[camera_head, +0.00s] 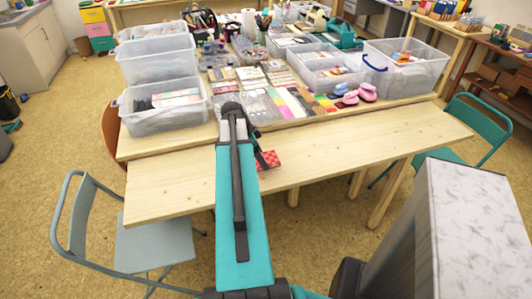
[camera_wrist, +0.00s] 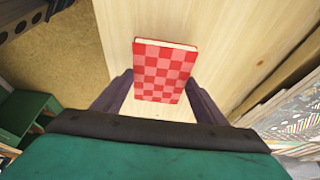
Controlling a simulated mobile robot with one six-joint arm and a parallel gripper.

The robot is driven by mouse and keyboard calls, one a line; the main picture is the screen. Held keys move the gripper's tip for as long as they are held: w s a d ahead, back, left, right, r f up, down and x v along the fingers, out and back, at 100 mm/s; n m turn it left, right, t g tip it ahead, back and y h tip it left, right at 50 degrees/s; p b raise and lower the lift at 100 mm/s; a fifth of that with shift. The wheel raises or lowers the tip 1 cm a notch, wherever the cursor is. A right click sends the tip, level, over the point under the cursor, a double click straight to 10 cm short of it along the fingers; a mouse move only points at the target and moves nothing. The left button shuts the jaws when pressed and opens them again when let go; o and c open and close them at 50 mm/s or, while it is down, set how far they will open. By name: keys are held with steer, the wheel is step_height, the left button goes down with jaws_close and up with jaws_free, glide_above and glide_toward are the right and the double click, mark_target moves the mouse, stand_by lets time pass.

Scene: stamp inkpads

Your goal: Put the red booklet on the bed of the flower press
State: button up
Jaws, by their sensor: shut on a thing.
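The red booklet (camera_wrist: 163,70) has a checked red and pink cover and pale page edges. In the wrist view it stands out between the two dark fingers of my gripper (camera_wrist: 161,88), which is shut on it. In the head view the booklet (camera_head: 268,159) shows just right of my teal arm, over the front wooden board, with my gripper (camera_head: 262,158) partly hidden behind the arm. I cannot tell whether the booklet touches the board. I cannot pick out the flower press for certain; a teal device (camera_head: 342,35) stands at the back of the table.
The front board (camera_head: 345,148) is mostly bare. Behind it the table holds clear bins (camera_head: 165,106), stamp pads, colour sheets and pink shoe-shaped items (camera_head: 367,92). A grey chair (camera_head: 150,240) stands at left, a green chair (camera_head: 475,125) at right.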

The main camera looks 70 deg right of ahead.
steer(key=a, duration=0.3)
steer(key=a+b, duration=0.1)
steer(key=a, duration=0.2)
steer(key=w+a+r, duration=0.1)
steer(key=a, duration=0.2)
steer(key=shift+w+b, duration=0.1)
steer(key=shift+b, duration=0.25)
steer(key=shift+w, duration=0.1)
steer(key=shift+w+a+r+n, duration=0.1)
steer(key=shift+w+a+n, duration=0.2)
steer(key=shift+w, duration=0.2)
steer(key=w+a+r+n+t+h, duration=0.1)
steer(key=w+a+r+n+t, duration=0.25)
steer(key=w+a+n, duration=0.65)
steer(key=w+a+r+n+t+h, duration=0.1)
steer(key=w+a+r+n+t, duration=0.15)
steer(key=w+a+r, duration=0.85)
steer(key=w+a+r+n+y, duration=0.1)
steer(key=w+a+n, duration=0.4)
steer(key=a, duration=0.4)
steer(key=w+a+r+n+t+y, duration=0.1)
steer(key=w+a+n, duration=0.4)
steer(key=a, duration=0.5)
steer(key=w+a+r+n+t+y, duration=0.1)
steer(key=w+a+n, duration=0.4)
steer(key=a, duration=0.5)
steer(key=shift+w+r+y, duration=0.25)
steer(key=shift+r+y, duration=0.4)
steer(key=shift+y, duration=0.25)
